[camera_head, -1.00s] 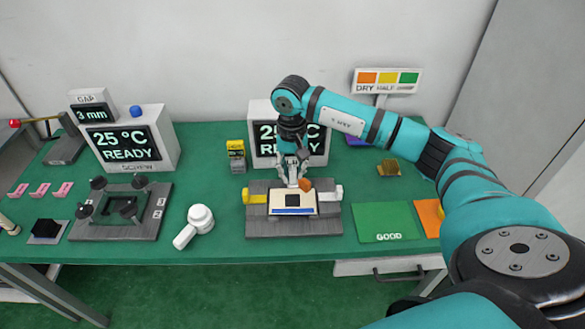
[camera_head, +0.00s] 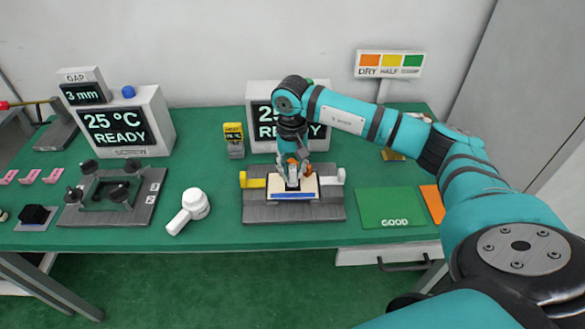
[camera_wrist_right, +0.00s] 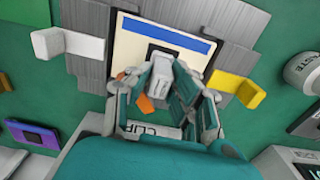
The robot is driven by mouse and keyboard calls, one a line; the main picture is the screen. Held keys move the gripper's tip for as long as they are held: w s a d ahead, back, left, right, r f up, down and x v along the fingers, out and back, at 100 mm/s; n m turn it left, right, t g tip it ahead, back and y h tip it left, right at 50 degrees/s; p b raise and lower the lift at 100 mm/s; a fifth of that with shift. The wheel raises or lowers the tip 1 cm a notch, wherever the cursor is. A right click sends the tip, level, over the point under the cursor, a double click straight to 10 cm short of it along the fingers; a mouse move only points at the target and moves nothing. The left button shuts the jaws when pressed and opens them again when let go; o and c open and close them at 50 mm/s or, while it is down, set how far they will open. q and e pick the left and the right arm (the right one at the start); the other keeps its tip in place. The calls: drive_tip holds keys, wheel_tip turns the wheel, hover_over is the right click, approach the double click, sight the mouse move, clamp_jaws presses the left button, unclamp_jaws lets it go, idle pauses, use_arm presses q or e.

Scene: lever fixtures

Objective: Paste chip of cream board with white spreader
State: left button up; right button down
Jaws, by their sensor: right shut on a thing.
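The cream board (camera_head: 310,187) lies on a grey fixture with a blue strip along its near edge; it also shows in the wrist view (camera_wrist_right: 127,50). A black chip square (camera_wrist_right: 153,48) shows partly on the board, mostly hidden behind the gripper. My right gripper (camera_head: 292,183) is low over the board in the head view. In the wrist view its fingers (camera_wrist_right: 160,85) are shut on a pale block-like piece, apparently the white spreader (camera_wrist_right: 161,72). Whether its tip touches the chip cannot be told. My left gripper is out of view.
The fixture (camera_head: 265,212) has a yellow lever (camera_head: 255,181) at left and a white lever (camera_head: 334,177) at right. A clamp frame (camera_head: 112,195) sits further left.

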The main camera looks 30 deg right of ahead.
drive_tip(key=shift+f+b, duration=0.3)
drive_tip(key=shift+f, duration=0.05)
idle(0.5)
drive_tip(key=shift+d, duration=0.1)
drive_tip(key=shift+s+d+r, duration=0.15)
drive_tip(key=shift+d, duration=0.35)
drive_tip(key=shift+w+a+b, duration=0.4)
drive_tip(key=shift+w+a, duration=0.2)
drive_tip(key=shift+a, duration=0.3)
drive_tip(key=shift+s+d, duration=0.6)
drive_tip(key=shift+s, duration=0.3)
drive_tip(key=shift+a, duration=0.1)
drive_tip(key=shift+w+a, duration=0.5)
drive_tip(key=shift+a, duration=0.25)
